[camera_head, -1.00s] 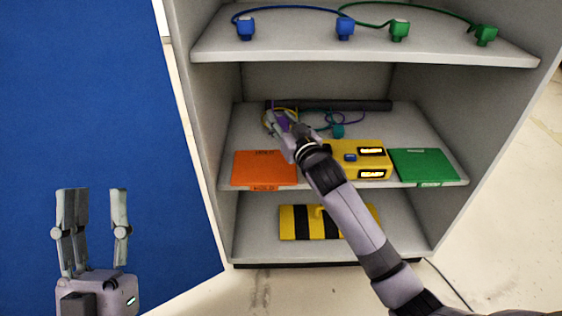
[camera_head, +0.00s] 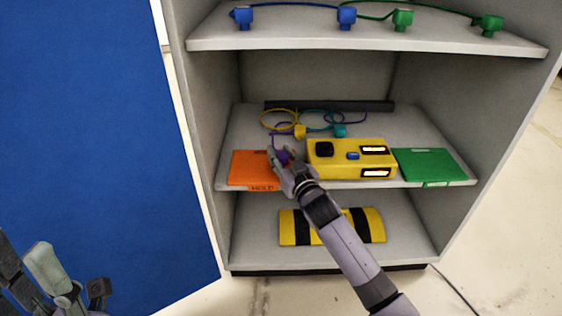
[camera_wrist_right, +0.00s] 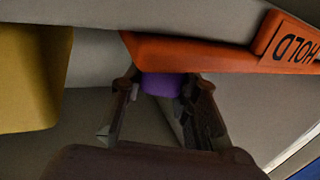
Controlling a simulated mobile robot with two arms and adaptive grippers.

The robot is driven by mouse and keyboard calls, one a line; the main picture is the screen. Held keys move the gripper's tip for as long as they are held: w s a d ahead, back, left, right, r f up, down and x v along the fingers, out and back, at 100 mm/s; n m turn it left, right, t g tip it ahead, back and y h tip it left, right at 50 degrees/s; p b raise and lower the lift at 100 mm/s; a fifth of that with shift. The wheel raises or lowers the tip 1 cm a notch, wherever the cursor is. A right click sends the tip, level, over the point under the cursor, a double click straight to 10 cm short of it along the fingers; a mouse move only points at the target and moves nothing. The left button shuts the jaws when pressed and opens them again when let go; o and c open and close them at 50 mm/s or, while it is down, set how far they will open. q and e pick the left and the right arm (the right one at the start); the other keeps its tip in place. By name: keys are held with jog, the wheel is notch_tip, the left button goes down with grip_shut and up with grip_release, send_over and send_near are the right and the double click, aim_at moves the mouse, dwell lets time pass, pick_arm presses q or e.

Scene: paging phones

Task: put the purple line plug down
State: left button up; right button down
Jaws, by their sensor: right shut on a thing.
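The purple line plug (camera_head: 283,156) is between the fingers of my right gripper (camera_head: 281,154), over the right part of the orange HOLD pad (camera_head: 248,168) on the middle shelf. My right gripper is shut on it. In the right wrist view the purple plug (camera_wrist_right: 162,85) shows between the fingers, against the edge of the orange pad (camera_wrist_right: 190,52). I cannot tell whether it touches the pad. A purple cord runs back from it. My left gripper (camera_head: 68,272) is open and empty at the lower left, partly out of frame.
A yellow box (camera_head: 345,147) and a green pad (camera_head: 433,165) stand to the right. A yellow plug (camera_head: 299,131) and a teal plug (camera_head: 340,131) lie behind. Blue plugs (camera_head: 346,16) and green plugs (camera_head: 402,20) sit on the shelf above. A striped yellow-black block (camera_head: 368,225) is below.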

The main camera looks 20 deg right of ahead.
jog(key=shift+f, duration=0.1)
jog(key=shift+f, duration=0.1)
jog(key=c, duration=1.7)
grip_release()
jog(key=o, duration=0.5)
